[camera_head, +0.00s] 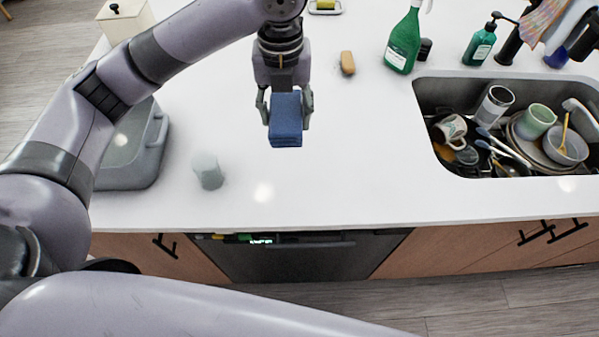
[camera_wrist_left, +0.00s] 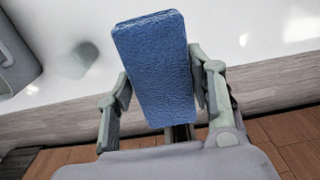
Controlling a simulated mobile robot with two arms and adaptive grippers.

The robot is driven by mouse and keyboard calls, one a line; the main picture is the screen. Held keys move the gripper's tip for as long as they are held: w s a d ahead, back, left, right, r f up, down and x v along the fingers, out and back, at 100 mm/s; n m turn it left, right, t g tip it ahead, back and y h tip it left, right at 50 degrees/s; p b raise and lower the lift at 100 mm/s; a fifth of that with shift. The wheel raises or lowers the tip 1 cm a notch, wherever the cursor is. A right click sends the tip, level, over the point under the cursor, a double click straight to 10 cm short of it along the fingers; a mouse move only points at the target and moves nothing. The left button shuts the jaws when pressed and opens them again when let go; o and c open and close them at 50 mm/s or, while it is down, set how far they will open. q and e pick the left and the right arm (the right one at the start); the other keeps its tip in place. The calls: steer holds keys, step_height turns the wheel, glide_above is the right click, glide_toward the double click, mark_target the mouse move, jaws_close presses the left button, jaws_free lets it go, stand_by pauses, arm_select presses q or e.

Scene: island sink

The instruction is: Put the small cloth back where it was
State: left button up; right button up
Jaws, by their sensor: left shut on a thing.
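The small cloth is a blue, folded, block-like piece (camera_head: 286,118) in the head view. My left gripper (camera_head: 285,104) is shut on it and holds it over the white counter, left of the sink. In the left wrist view the blue cloth (camera_wrist_left: 158,65) stands between the two fingers of the left gripper (camera_wrist_left: 160,95). I cannot tell its exact height above the counter. My right gripper is not in view; only a pale arm link of mine crosses the bottom of the head view.
A sink (camera_head: 430,100) full of dishes is at the right. A green spray bottle (camera_head: 404,42), a soap bottle (camera_head: 480,45) and a tan sponge-like block (camera_head: 347,63) stand or lie behind. A grey bin (camera_head: 150,160) and a translucent cup (camera_head: 208,172) are at the left. The front middle counter is clear.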

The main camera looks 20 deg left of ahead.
arm_select(q)
step_height(320, 180, down, 7)
steer(key=p, duration=0.2)
glide_above(288, 176)
step_height(288, 176, down, 7)
steer(key=shift+f, duration=0.1)
step_height(288, 176, down, 4)
steer(key=shift+f+p, duration=0.1)
steer(key=shift+p, duration=0.35)
steer(key=shift+f, duration=0.1)
steer(key=o, duration=1)
steer(key=shift+c, duration=0.2)
steer(key=shift+o, duration=0.3)
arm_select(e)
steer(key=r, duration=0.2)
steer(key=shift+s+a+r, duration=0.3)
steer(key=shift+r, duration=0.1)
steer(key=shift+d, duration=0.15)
